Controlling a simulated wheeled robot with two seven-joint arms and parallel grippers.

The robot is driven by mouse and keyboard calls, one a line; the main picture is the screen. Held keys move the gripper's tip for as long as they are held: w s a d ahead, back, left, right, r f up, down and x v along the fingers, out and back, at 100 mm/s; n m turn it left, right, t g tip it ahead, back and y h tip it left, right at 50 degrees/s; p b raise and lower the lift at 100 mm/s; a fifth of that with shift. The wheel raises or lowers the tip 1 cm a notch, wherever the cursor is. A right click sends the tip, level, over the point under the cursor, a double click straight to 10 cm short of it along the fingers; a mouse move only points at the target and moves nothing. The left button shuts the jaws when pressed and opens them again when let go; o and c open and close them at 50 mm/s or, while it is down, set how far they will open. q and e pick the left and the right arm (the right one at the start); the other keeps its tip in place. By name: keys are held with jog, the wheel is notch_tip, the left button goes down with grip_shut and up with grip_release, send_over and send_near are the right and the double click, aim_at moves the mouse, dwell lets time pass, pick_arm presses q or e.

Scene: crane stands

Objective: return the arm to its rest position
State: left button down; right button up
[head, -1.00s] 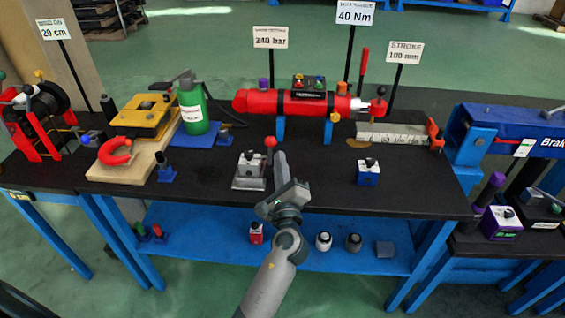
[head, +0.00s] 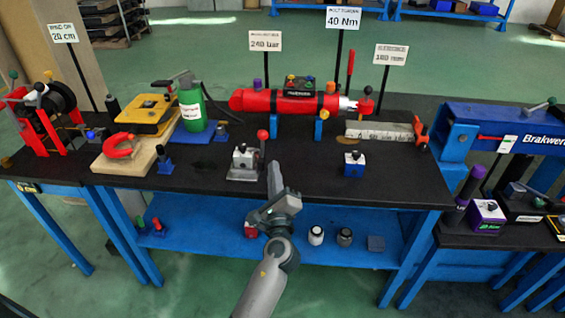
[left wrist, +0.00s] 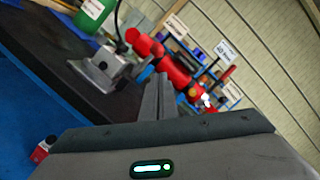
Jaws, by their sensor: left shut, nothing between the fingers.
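My left gripper (head: 275,178) is at the front edge of the black bench top (head: 215,178), in the lower middle of the head view. Its fingers are shut with nothing between them, and they point up and away from me. In the left wrist view the closed fingers (left wrist: 157,98) stand out in front of the wrist. Just behind and left of the fingertips is a grey metal block with a lever and red knob (head: 244,162); it also shows in the left wrist view (left wrist: 103,76). The gripper appears apart from it. My right gripper is not in view.
A red cylinder (head: 262,100) lies at the back of the bench. A blue block (head: 353,165) stands right of my gripper. The blue lower shelf (head: 200,222) holds small items. A blue press (head: 480,130) stands at right.

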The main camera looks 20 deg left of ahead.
pick_arm(q)
jog(key=s+a+f+n+g+h, duration=0.1)
jog(key=s+a+f+n+g, duration=0.25)
jog(key=s+f+n, duration=0.4)
jog(key=s+a+f+n+g+h, duration=0.15)
jog(key=s+f+n+g, duration=0.35)
jog(key=s+f, duration=0.55)
jog(key=s+d+f+n+g+h, duration=0.2)
jog(key=s+d+n+g+h, duration=0.15)
jog(key=s, duration=0.75)
jog(key=s+d+f+n+g+h, duration=0.25)
jog(key=s+d, duration=0.25)
jog(key=s, duration=0.7)
jog(key=w+d+f+t+h, duration=0.15)
jog(key=w+f, duration=0.25)
jog(key=f, duration=0.5)
jog(key=w+d+f+t, duration=0.1)
jog(key=w+d+f, duration=0.15)
jog(key=f, duration=0.65)
notch_tip(320, 180, down, 15)
jog(key=s+d+t, duration=0.2)
jog(key=shift+s+d+m+h, duration=0.2)
jog(key=shift+d+m+h, duration=0.05)
jog(key=shift+m+h, duration=0.1)
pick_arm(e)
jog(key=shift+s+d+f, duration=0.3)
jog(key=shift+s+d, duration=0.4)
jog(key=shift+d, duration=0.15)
